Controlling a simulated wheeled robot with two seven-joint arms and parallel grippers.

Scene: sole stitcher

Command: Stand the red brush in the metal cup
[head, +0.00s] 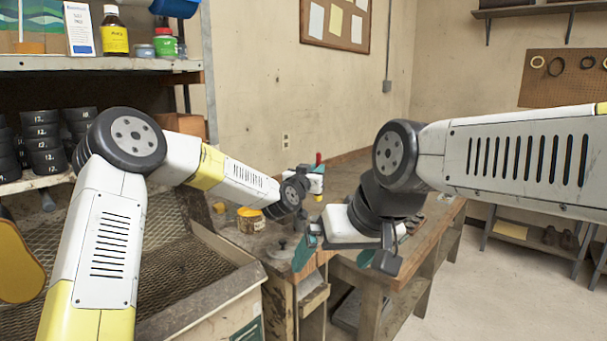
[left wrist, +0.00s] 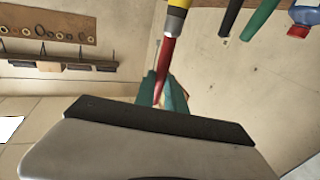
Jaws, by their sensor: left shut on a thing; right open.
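My left gripper (head: 318,183) is shut on the red brush (head: 318,158) over the far part of the workbench. In the left wrist view the red brush (left wrist: 168,58) sits between the teal fingertips (left wrist: 162,92), with a yellow band further along it. In the head view only a short red piece shows above the gripper. My right gripper (head: 345,258) is open and empty, lower and nearer, above the bench's near edge. I cannot make out the metal cup in either view.
The wooden workbench (head: 430,222) runs along the wall. A jar with a yellow lid (head: 250,219) stands at its left. The left wrist view, upside down, shows a green handle (left wrist: 258,20), a dark handle and a red-capped bottle (left wrist: 304,18). A mesh-floored tray (head: 225,300) lies nearer.

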